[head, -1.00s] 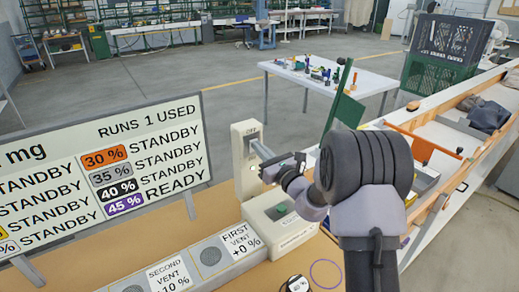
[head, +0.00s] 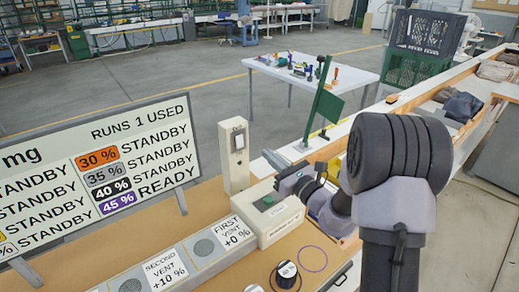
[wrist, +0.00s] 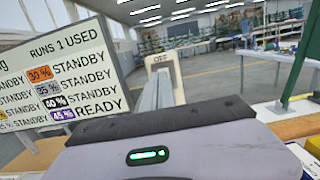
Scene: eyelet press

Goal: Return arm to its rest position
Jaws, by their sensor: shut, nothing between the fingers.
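My gripper (head: 272,160) is shut and empty, its light grey fingers pointing toward the back left. It sits to the right of the pale switch post (head: 228,170), with a gap between them in the head view. In the wrist view the shut fingers (wrist: 157,90) point at the post, whose top (wrist: 161,60) reads OFF. My arm is bent above the right side of the bench.
A sign (head: 60,180) stands at left, showing 45 % READY and the other legible rows STANDBY. A pale box with a green button (head: 275,222) is just below my gripper. A black-topped cylinder (head: 287,275) and purple ring (head: 313,258) lie in front. A green flag (head: 329,106) stands behind.

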